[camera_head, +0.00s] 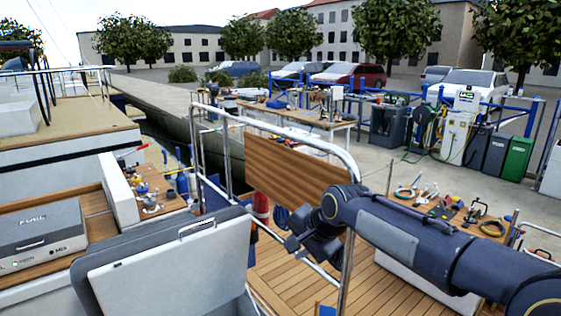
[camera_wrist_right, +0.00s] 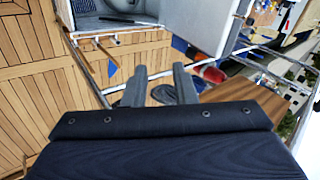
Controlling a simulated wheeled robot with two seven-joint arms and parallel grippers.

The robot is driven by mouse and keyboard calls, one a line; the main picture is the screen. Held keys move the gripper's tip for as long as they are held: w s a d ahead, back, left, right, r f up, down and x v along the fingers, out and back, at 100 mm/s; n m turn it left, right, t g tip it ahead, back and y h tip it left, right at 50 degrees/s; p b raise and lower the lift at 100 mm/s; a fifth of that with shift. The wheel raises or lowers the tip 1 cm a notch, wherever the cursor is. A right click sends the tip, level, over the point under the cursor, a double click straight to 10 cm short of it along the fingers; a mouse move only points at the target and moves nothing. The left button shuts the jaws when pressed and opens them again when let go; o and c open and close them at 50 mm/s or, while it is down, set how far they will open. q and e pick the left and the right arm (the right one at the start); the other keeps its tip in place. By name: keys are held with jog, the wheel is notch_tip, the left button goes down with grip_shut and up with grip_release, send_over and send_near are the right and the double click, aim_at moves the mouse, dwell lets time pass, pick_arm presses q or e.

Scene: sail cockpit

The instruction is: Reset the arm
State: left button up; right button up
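My right arm (camera_head: 400,232) reaches in from the right side of the head view. Its gripper (camera_head: 308,250) hangs over the cockpit beside the metal rail and in front of the wooden board (camera_head: 300,172). In the right wrist view the two grey fingers of the right gripper (camera_wrist_right: 159,86) stand apart, with no held object visible between them. My left arm and gripper are in neither view.
A steel rail (camera_head: 345,262) runs close to the right gripper. A raised grey-white lid (camera_head: 165,262) stands at front left, near a grey case (camera_head: 42,232). A red cylinder (camera_wrist_right: 210,73) lies beyond the fingers. Bare deck (camera_head: 285,275) shows below.

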jog(key=s+d+f+n, duration=0.1)
jog(key=s+d+n, duration=0.2)
jog(key=s+d, duration=1.3)
jog(key=s+f+n, duration=0.1)
jog(key=s+f, duration=0.3)
jog(key=s, duration=0.5)
jog(key=s+f+n, duration=0.2)
jog(key=s+f, duration=0.3)
jog(key=s, duration=0.4)
jog(key=shift+d+n+h, duration=0.3)
jog(key=shift+d, duration=0.15)
